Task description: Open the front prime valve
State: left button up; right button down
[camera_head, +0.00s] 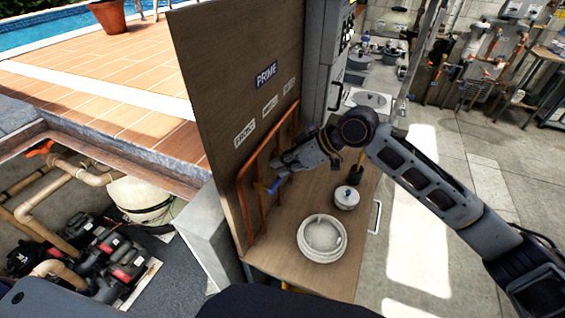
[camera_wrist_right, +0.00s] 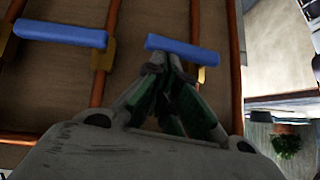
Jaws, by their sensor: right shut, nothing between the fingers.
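A brown board (camera_head: 225,75) carries a blue PRIME sign (camera_head: 266,75), with a FRONT label (camera_head: 245,132) lowest at left. Copper pipes (camera_head: 246,205) run below the labels. A valve with a blue handle (camera_head: 274,187) and brass body sits on the pipe nearest the FRONT label. My right gripper (camera_head: 281,174) is shut and empty, close by this handle. In the right wrist view its fingertips (camera_wrist_right: 163,62) are at the handle's left end (camera_wrist_right: 190,49); I cannot tell if they touch. The handle lies across its pipe. A second blue handle (camera_wrist_right: 60,33) lies crosswise at left. My left gripper is out of view.
A grey cabinet (camera_head: 322,65) stands beyond the board. Pool equipment (camera_head: 100,255) fills the pit at left.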

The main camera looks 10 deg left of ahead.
jog(key=shift+w+f+m+g+p, duration=0.25)
jog(key=shift+g+p, duration=0.25)
jog(key=shift+p, duration=0.25)
jog(key=shift+w+d+f+m+g+y+p, duration=0.1)
jog(key=shift+w+f+m+g+y+p, duration=0.1)
jog(key=shift+f+m+g+y+p, duration=0.5)
jog(key=shift+w+f+m+g+p, duration=0.15)
jog(key=shift+f+m+g+p, duration=0.1)
jog(key=shift+f+g+p, duration=0.5)
jog(key=shift+f+m+g+y+b, duration=0.5)
jog(key=shift+f+m+g, duration=0.3)
jog(key=shift+g, duration=0.45)
pick_arm(q)
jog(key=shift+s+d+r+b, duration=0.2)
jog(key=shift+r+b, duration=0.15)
jog(key=shift+b, duration=0.25)
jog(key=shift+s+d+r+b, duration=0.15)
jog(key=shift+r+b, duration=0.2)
jog(key=shift+b, duration=0.2)
pick_arm(e)
jog(key=f+m+g+y, duration=0.1)
jog(key=s+f+m+g+y, duration=0.1)
jog(key=f+g, duration=0.1)
jog(key=shift+m, duration=0.3)
